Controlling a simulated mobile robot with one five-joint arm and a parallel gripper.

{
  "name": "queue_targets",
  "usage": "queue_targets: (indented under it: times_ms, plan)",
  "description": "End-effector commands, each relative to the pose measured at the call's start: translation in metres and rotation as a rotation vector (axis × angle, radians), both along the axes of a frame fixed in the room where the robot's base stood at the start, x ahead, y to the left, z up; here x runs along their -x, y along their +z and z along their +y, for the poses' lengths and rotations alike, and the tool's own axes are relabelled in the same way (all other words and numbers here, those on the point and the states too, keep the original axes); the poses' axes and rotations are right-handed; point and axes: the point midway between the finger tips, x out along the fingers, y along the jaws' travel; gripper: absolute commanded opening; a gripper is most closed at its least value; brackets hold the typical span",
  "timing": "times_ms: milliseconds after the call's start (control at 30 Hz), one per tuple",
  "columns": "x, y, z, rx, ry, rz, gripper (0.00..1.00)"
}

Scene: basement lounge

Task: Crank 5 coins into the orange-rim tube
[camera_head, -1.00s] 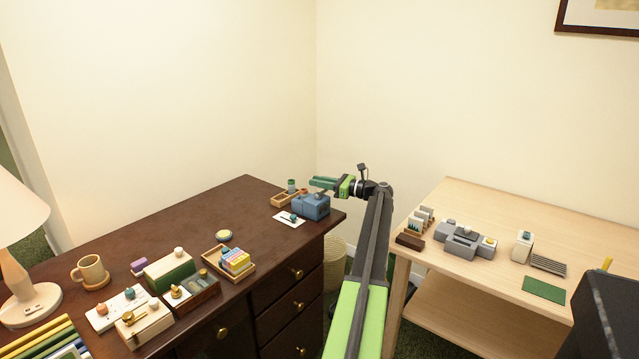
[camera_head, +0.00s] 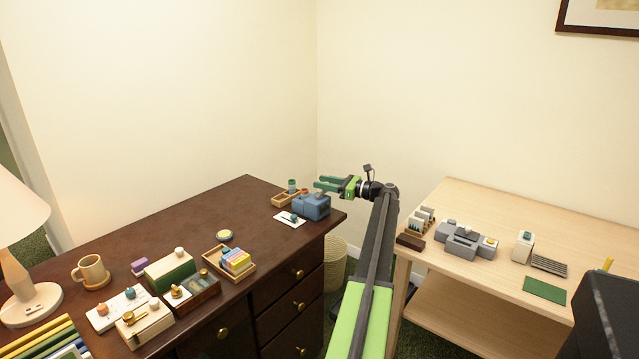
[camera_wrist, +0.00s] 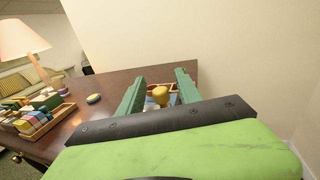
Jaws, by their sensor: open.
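A blue box-like machine (camera_head: 311,206) stands near the right end of the dark dresser, with a white card (camera_head: 289,220) and a small teal piece (camera_head: 294,217) in front of it. Behind it is a small wooden tray (camera_head: 279,200) with a green-topped tube (camera_head: 291,186) and a reddish-orange piece; I cannot tell if that is the orange-rim tube. My gripper (camera_head: 317,184) is open and empty, above and behind the machine. Coins cannot be made out.
The left of the dresser (camera_head: 180,222) holds a lamp (camera_head: 20,235), a mug (camera_head: 92,271), several boxes and a tray of coloured blocks (camera_head: 230,262). A light wood table (camera_head: 530,215) at right bears grey devices (camera_head: 466,240). The dresser's back middle is clear.

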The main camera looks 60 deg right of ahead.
Motion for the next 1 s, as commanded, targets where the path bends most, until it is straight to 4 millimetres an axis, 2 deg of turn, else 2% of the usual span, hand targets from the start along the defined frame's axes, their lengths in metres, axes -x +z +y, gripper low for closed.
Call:
queue_targets:
  times_ms: [300, 500, 700, 1000]
  plan:
    - [0.091, 0.0, -0.01, 0.0, -0.005, 0.0, 0.41]
    - [0.135, 0.0, -0.014, 0.0, -0.003, 0.0, 0.41]
    - [0.153, 0.0, -0.016, 0.0, -0.002, 0.0, 0.41]
    - [0.154, 0.0, -0.016, 0.0, -0.001, 0.0, 0.41]
